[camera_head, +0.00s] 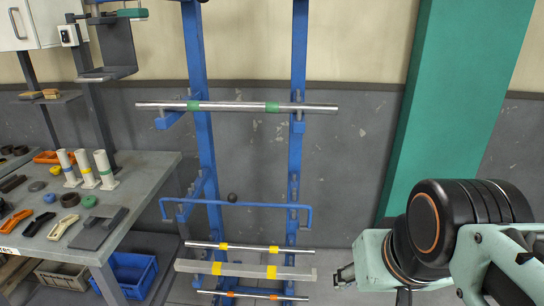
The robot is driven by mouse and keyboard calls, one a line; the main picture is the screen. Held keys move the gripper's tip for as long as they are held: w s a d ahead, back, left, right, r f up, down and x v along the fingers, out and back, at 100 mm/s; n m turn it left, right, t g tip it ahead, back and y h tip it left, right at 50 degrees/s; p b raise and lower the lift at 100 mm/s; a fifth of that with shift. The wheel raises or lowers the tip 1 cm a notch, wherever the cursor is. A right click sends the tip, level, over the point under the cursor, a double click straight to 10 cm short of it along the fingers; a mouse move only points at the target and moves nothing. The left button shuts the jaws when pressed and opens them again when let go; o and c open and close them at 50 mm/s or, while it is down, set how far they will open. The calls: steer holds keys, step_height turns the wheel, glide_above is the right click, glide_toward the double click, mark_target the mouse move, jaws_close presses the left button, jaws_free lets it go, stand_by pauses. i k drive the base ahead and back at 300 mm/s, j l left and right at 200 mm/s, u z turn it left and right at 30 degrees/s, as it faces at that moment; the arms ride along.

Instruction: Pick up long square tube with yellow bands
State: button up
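The long square tube (243,271) with yellow bands is pale grey and lies level across the lower part of the blue rack. It has two yellow bands, one left of its middle and one to the right. A thinner round bar (250,247) with yellow bands lies just above and behind it in the picture. My arm comes in at the lower right, and its end part stands right of the square tube, apart from it in the picture. I cannot make out gripper fingers clearly. Nothing held shows.
The blue rack (202,140) also holds a green-banded bar (235,107) higher up and an orange-banded bar (250,295) below. A blue handle bar (250,205) crosses its middle. A workbench (150,170) with tools stands left. A green column (450,100) rises behind my arm.

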mark_target(274, 272)
steer(key=u, duration=0.7)
steer(key=j+z, duration=0.15)
steer(key=j, duration=0.15)
steer(key=k+j+z, duration=0.1)
steer(key=i, duration=0.85)
steer(key=i+j+u, duration=0.1)
steer(key=i+j, duration=0.15)
steer(key=j+u, duration=0.1)
steer(key=j, duration=1.15)
steer(key=k, duration=0.1)
